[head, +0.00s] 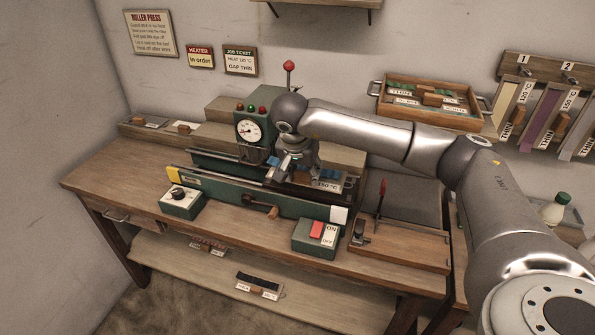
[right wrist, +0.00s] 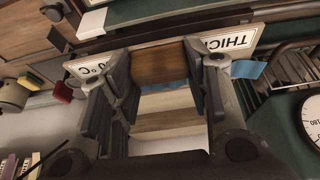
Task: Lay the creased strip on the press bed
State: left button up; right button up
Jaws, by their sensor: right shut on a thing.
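The green roller press (head: 250,195) stands on the wooden bench, its dial gauge (head: 250,130) at the upper left. My right gripper (head: 284,168) is over the press bed, and its fingers (right wrist: 160,85) are shut on a wooden grip block (right wrist: 158,62). White tags stick out on both sides of the block; one reads THIC, the rest hidden (right wrist: 236,40). A 150 °C tag (head: 328,186) shows beside the gripper in the head view. A small blue piece (right wrist: 249,69) shows by the block; whether it is the creased strip, or touches the bed, I cannot tell. My left gripper is not in view.
An ON/OFF switch box (head: 317,236) and a knob box (head: 182,201) stand in front of the press. A wooden fixture with a red-tipped lever (head: 380,200) is at right. A wooden tray (head: 429,103) sits behind. Tagged strips (head: 512,110) hang on the wall.

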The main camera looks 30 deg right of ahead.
jog(key=w+d+f, duration=0.1)
jog(key=w+d+b, duration=0.1)
jog(key=shift+d+f, duration=0.3)
jog(key=shift+f, duration=0.05)
jog(key=shift+w+d+f+b, duration=0.2)
jog(key=shift+w+d+b, duration=0.25)
jog(key=shift+w+d, duration=0.1)
notch_tip(320, 180, down, 2)
jog(key=shift+f+b, duration=0.1)
jog(key=shift+b, duration=0.5)
jog(key=shift+f, duration=0.1)
jog(key=shift+f, duration=0.25)
jog(key=shift+f+b, duration=0.25)
jog(key=shift+b, duration=0.1)
jog(key=o, duration=1.1)
jog(key=shift+o, duration=0.2)
